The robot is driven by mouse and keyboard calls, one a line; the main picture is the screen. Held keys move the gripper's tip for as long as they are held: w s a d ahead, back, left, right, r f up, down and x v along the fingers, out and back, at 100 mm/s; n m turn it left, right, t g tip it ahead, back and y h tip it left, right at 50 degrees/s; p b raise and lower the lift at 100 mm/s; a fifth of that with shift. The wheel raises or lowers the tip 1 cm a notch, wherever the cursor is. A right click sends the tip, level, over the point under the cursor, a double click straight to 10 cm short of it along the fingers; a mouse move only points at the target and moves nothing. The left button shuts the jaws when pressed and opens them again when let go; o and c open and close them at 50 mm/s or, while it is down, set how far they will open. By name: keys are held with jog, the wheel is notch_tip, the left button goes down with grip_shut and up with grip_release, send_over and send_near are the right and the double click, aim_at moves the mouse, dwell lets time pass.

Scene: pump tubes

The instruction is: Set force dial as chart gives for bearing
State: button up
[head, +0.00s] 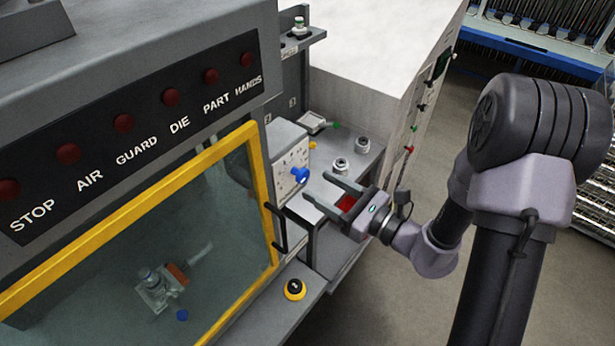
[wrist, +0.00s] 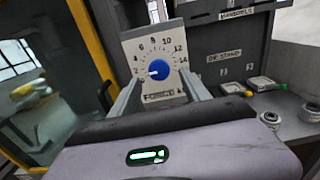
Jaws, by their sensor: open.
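The force dial is a blue knob (wrist: 158,69) on a pale plate marked from 2 to 14, with a label below that reads roughly FORCE. Its white pointer mark faces left, close to the 2. In the head view the blue knob (head: 301,174) sticks out from the front of a grey box. My gripper (head: 318,189) is open and empty, its two fingers aimed at the dial. In the wrist view the fingers (wrist: 160,82) lie on either side below the knob, and I see no contact. I cannot make out a chart or identify a bearing.
A yellow-framed guard (head: 258,190) stands left of the dial, with a fixture (head: 155,290) behind its glass. A yellow-black button (head: 294,289) sits on the ledge below.

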aim_at(306, 178)
jog(key=x, duration=0.4)
jog(key=shift+w+a, duration=0.1)
jog(key=shift+a, duration=0.05)
jog(key=shift+c, duration=0.4)
grip_shut()
